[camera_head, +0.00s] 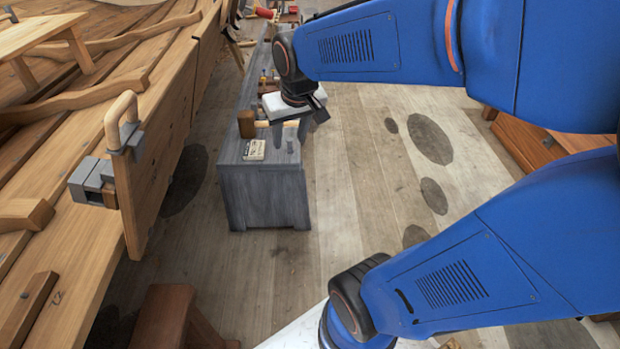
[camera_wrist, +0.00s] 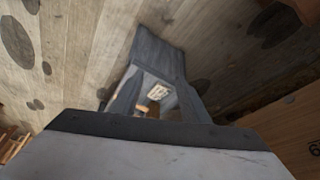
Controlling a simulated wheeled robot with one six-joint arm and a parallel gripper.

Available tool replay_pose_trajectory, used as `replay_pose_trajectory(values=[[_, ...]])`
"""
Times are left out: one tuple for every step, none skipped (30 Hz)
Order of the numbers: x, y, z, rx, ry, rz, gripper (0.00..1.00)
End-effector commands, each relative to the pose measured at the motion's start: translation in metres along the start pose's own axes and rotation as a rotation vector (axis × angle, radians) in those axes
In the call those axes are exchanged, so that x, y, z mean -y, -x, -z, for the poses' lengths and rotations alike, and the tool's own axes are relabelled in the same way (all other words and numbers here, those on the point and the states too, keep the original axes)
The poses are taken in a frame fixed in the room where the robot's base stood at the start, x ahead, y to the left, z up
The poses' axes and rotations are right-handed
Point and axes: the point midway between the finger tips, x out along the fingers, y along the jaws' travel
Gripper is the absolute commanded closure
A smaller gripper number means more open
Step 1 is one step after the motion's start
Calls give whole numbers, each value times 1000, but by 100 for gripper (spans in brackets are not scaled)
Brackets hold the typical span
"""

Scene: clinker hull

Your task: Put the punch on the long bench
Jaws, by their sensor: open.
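The long grey bench (camera_head: 262,200) runs away from me beside the hull, and its near end faces me. My gripper (camera_head: 290,141) is open, pointing down over the near end of the bench. A small dark grey piece (camera_head: 290,147) shows at the bench top between and just below the fingers. It may be the punch, but it is too small to tell. In the wrist view the open fingers of my gripper (camera_wrist: 158,88) frame part of the bench (camera_wrist: 160,50). I cannot see anything clearly held between them.
A wooden mallet (camera_head: 246,124) and a pale card with writing (camera_head: 254,150) lie left of my gripper on the bench. The planked hull (camera_head: 160,150) with a clamp (camera_head: 95,178) fills the left. A brown chest (camera_head: 530,145) stands at right. The floor right of the bench is clear.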

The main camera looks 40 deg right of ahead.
Motion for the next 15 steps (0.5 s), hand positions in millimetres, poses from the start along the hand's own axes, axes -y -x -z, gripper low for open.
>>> replay_pose_trajectory(values=[[4,9,-14,-9,14,6,59],[6,14,-22,-12,22,10,59],[8,19,-33,-17,34,15,59],[9,23,-42,-19,42,18,59],[11,27,-50,-22,50,22,59],[13,31,-61,-27,60,27,59],[14,34,-70,-29,68,31,59],[15,37,-78,-32,76,35,59],[16,40,-89,-37,87,40,59],[17,42,-97,-38,95,43,59],[18,44,-104,-40,102,46,59],[19,47,-113,-44,111,50,59],[19,48,-119,-45,117,53,59],[20,49,-125,-47,123,55,59],[20,50,-131,-48,128,58,59]])
